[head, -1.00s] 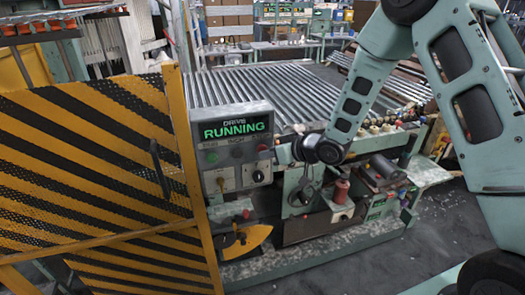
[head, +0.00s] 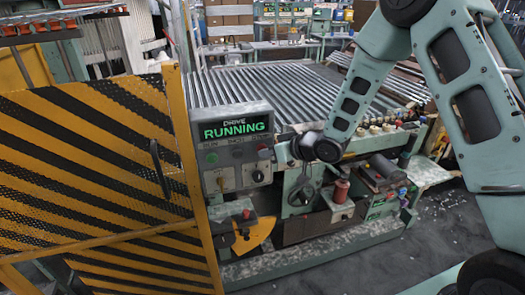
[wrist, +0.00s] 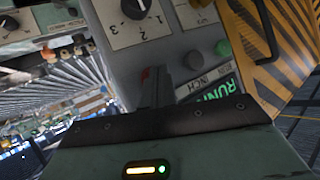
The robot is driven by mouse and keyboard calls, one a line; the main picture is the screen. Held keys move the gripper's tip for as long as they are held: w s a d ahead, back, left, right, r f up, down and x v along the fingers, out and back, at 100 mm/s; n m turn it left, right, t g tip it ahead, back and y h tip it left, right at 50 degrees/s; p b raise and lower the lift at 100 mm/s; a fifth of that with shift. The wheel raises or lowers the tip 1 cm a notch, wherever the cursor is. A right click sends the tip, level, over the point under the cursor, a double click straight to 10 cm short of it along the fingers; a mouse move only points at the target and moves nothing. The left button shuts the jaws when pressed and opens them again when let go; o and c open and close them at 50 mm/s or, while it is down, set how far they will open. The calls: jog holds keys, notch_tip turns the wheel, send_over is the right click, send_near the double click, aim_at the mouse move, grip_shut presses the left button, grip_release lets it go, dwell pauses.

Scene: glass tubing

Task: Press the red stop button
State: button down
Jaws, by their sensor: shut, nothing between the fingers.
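The red stop button (head: 262,147) is at the right end of the button row on the grey control panel (head: 222,180), below a lit display (head: 236,129) reading "DRIVE RUNNING". My gripper (head: 274,153) is just right of the button, pointing at the panel. In the wrist view the closed dark fingers (wrist: 157,78) reach to the panel beside a sliver of red button (wrist: 145,74) and hide most of it. I cannot tell whether they touch it. The green button (wrist: 223,48) and the dark inch button (wrist: 194,56) show beside them.
Dials (wrist: 132,12) sit on the panel below the buttons. A yellow-black striped guard door (head: 90,165) with a handle stands left of the panel. A roller bed (head: 270,90) lies behind.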

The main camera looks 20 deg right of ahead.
dwell(0.4)
jog(key=shift+s, duration=0.85)
jog(key=s+b, duration=0.1)
jog(key=s, duration=0.4)
jog(key=shift+b, duration=0.35)
dwell(0.4)
jog(key=s+a+n+g+h+b, duration=0.1)
jog(key=s+a+g+h+b, duration=0.1)
jog(key=s, duration=0.8)
jog(key=s+a+f+n+g+h+b, duration=0.1)
jog(key=s+g+b, duration=0.3)
jog(key=s, duration=0.7)
jog(key=s+a+n+g+h+b, duration=0.1)
jog(key=s+a+g+h+b, duration=0.2)
jog(key=s, duration=0.7)
jog(key=shift+s+a+f+g+h+b, duration=0.25)
jog(key=shift+a+f+g+h+b, duration=0.15)
jog(key=shift+a+h+b, duration=0.15)
